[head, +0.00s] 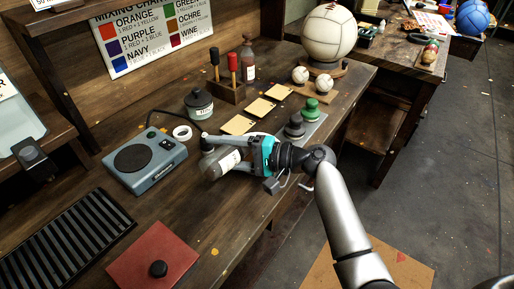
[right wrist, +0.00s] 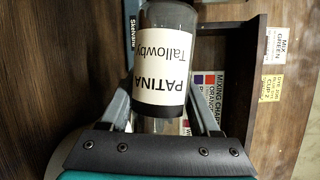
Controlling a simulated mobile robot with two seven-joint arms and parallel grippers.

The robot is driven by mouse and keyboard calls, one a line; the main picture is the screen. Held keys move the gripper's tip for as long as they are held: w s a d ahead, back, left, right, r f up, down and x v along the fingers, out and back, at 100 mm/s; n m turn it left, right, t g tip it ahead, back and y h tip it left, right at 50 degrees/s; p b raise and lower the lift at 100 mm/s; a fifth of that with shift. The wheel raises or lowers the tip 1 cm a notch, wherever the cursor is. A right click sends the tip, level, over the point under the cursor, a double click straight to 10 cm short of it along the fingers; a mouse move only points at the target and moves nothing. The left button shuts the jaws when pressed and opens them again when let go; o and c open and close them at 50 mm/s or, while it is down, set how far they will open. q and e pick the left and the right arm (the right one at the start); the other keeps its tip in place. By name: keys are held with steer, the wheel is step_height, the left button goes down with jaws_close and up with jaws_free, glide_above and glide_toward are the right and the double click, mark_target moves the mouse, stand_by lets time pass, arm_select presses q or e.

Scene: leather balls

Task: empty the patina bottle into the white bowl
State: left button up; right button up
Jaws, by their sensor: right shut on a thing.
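The patina bottle (head: 225,162) is in my right gripper (head: 214,156), above the workbench in the middle of the head view. It looks tilted over on its side. In the right wrist view the bottle (right wrist: 166,60) sits between both fingers, with its white "PATINA Tallowby" label facing the camera. Where its mouth points is hard to tell. I cannot make out a white bowl in either view; it may be hidden behind the gripper or out of frame. My left gripper is not in view.
A grey hotplate-like device (head: 146,162) stands left of the bottle. A white ring (head: 182,132) and dark jar (head: 199,104) are behind it.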

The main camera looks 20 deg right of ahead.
steer(key=shift+r, duration=0.1)
steer(key=shift+w+d+m+y, duration=0.15)
steer(key=shift+m+y, duration=0.25)
steer(key=shift+m, duration=0.4)
stand_by(1.7)
steer(key=shift+w+d+r+m, duration=0.1)
steer(key=shift+d+r+m, duration=0.1)
steer(key=shift+m, duration=0.2)
stand_by(0.7)
